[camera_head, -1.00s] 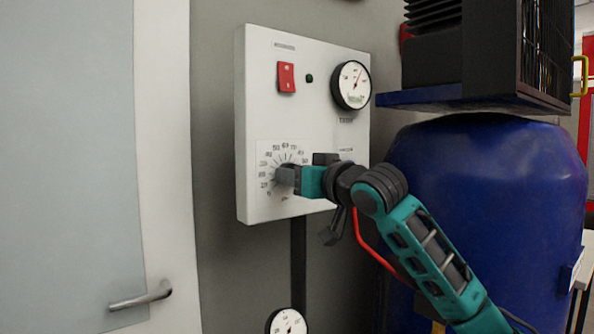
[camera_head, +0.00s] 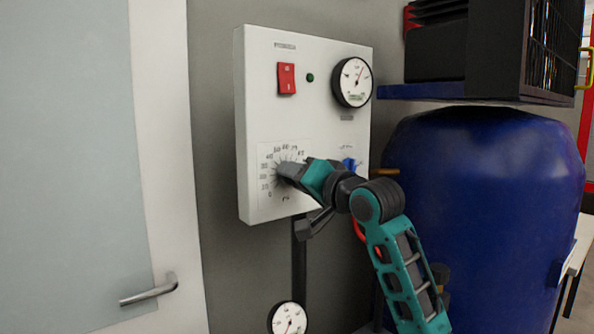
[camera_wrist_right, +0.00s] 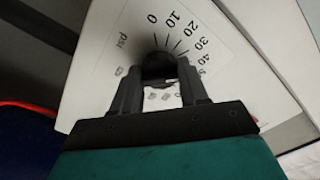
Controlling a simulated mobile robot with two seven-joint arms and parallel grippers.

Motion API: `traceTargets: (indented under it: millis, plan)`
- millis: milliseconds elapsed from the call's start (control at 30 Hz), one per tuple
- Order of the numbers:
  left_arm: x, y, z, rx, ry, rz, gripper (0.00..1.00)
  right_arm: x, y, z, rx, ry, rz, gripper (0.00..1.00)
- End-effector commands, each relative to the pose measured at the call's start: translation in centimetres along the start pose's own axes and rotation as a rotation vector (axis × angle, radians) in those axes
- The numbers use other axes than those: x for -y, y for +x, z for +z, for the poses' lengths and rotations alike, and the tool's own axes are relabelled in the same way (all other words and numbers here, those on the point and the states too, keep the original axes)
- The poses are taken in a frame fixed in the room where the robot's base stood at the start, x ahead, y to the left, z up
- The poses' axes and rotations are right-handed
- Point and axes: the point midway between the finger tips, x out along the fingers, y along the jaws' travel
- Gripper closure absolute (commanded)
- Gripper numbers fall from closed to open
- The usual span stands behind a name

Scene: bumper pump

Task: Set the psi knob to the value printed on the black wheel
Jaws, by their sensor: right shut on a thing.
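The psi knob is a dark knob on the lower part of the white control panel (camera_head: 312,125), inside a printed number dial (camera_head: 270,170). My right gripper (camera_head: 287,170) is shut on it and hides most of it in the head view. In the right wrist view the dark knob (camera_wrist_right: 158,66) sits between the two fingers of my right gripper (camera_wrist_right: 160,92). The dial there reads psi, 0, 10, 20, 30, 40 and appears tilted; the knob's pointer cannot be made out. The black wheel with its printed value is not in view. My left gripper is not in view.
A red switch (camera_head: 286,78), a green lamp (camera_head: 310,77) and a round gauge (camera_head: 352,82) are on the panel. A blue knob (camera_head: 349,164) is right of the dial. A large blue tank (camera_head: 490,200) stands right; a door handle (camera_head: 150,291) is left.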

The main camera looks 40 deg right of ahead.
Motion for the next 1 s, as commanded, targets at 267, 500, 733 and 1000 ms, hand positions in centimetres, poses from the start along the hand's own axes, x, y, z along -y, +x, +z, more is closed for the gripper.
traceTargets:
  millis: [267, 500, 733, 1000]
  plan:
    - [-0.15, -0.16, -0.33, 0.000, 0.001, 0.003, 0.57, -0.02, -0.02, -0.03, -0.001, 0.030, 0.000, 0.87]
    - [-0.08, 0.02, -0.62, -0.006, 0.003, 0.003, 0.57, -0.02, -0.02, -0.02, -0.002, 0.030, 0.000, 0.87]
    - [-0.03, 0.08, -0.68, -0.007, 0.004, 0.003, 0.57, -0.02, -0.01, -0.02, -0.001, 0.029, 0.000, 0.40]
    - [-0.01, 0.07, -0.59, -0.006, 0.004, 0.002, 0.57, 0.00, -0.01, -0.02, -0.001, 0.028, 0.000, 0.31]
